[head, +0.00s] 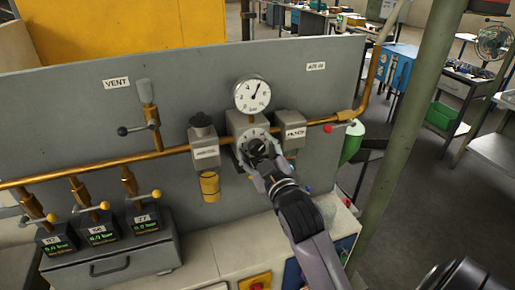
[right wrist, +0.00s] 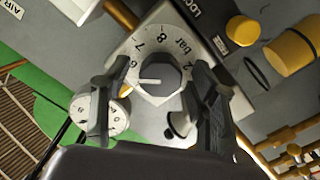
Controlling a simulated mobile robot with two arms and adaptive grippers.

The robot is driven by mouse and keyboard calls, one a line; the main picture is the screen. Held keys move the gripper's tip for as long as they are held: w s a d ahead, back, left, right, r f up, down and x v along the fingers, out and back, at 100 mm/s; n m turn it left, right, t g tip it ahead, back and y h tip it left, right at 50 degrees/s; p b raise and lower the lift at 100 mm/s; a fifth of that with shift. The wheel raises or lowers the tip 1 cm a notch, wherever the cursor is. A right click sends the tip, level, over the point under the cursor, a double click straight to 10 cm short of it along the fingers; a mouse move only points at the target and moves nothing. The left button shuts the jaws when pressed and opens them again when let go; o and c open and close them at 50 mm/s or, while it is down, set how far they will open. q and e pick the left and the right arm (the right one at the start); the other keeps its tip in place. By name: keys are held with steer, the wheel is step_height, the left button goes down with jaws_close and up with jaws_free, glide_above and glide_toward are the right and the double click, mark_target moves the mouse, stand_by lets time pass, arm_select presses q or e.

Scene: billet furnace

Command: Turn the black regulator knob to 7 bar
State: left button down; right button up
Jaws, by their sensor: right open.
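The black regulator knob (right wrist: 158,70) sits in the middle of a pale dial plate (right wrist: 128,48) with printed numbers and "bar". Its white pointer line points left in the right wrist view, just below the 6; the 7 lies further up the scale. My right gripper (right wrist: 155,88) is open, with one finger on each side of the knob and gaps visible between fingers and knob. In the head view the right gripper (head: 260,160) is in front of the regulator block (head: 238,124) and partly hides the knob. My left gripper is not in view.
A round gauge (head: 252,94) sits above the regulator, its needle pointing up and slightly right. A brass pipe (head: 85,177) runs along the grey panel. A grey block with a black top (head: 203,140) is on the left, a labelled block (head: 289,128) on the right.

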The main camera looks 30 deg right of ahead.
steer(key=shift+w, duration=0.15)
steer(key=c, duration=1.2)
steer(key=shift+o, duration=0.2)
steer(key=m+p, duration=0.2)
steer(key=m, duration=0.1)
steer(key=shift+d+r+m, duration=0.1)
steer(key=shift+r+m, duration=0.05)
steer(key=shift+m, duration=0.25)
steer(key=m+p, duration=0.3)
steer(key=m, duration=0.1)
steer(key=shift+m, duration=0.4)
